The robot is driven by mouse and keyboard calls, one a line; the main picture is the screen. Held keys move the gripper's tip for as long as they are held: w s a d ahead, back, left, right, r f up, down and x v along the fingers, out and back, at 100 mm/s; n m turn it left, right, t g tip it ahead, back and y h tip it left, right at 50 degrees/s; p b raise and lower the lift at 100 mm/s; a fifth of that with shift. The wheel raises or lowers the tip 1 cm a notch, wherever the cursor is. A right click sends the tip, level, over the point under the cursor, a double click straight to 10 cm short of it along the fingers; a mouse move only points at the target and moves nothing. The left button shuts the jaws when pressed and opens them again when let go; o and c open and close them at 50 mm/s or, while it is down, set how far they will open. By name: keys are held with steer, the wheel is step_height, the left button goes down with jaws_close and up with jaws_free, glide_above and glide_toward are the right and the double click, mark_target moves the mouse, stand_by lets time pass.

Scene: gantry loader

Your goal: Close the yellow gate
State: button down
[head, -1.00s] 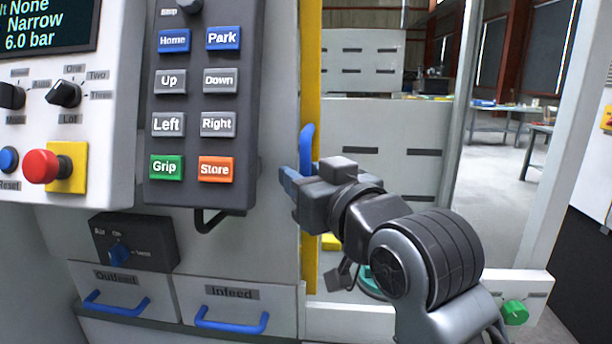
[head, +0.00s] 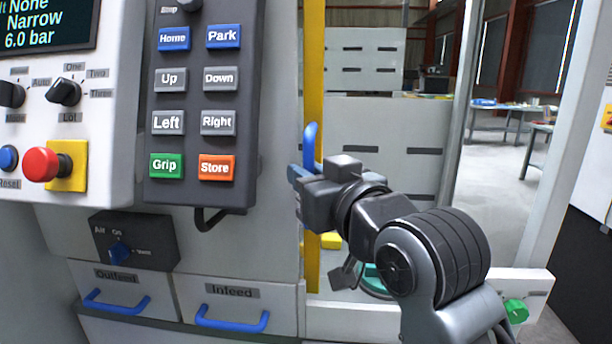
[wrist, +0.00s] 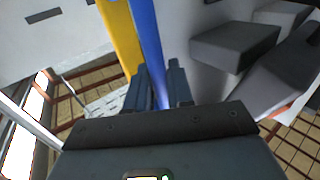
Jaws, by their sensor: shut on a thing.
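The yellow gate (head: 314,60) shows in the head view as a narrow upright yellow edge just right of the button panel. Its blue handle (head: 310,140) stands upright on that edge. My gripper (head: 298,174) is at the lower part of the handle, shut on it. In the wrist view the blue handle (wrist: 147,40) runs down between my two fingers (wrist: 155,88), with the yellow gate (wrist: 120,35) beside it on the left. My gripper hides the lower end of the handle in the head view.
A dark button panel (head: 202,100) hangs left of the gate, with a red stop button (head: 41,165) farther left. Two drawers with blue handles, Outfeed (head: 117,300) and Infeed (head: 232,318), are below. Right of the gate is an opening with a yellow block (head: 330,241) inside.

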steer(key=s+d+b, duration=0.1)
steer(key=d+b, duration=0.5)
steer(key=d, duration=3)
steer(key=shift+s, duration=0.15)
steer(key=shift+d, duration=0.15)
steer(key=c, duration=1.1)
jaws_free()
steer(key=shift+c, duration=0.2)
steer(key=shift+s, duration=0.1)
steer(key=b+v, duration=0.1)
steer(key=v, duration=0.6)
steer(key=shift+s+d+b, duration=0.2)
steer(key=shift+s+b, duration=0.05)
steer(key=shift+b, duration=0.05)
steer(key=shift+f, duration=0.1)
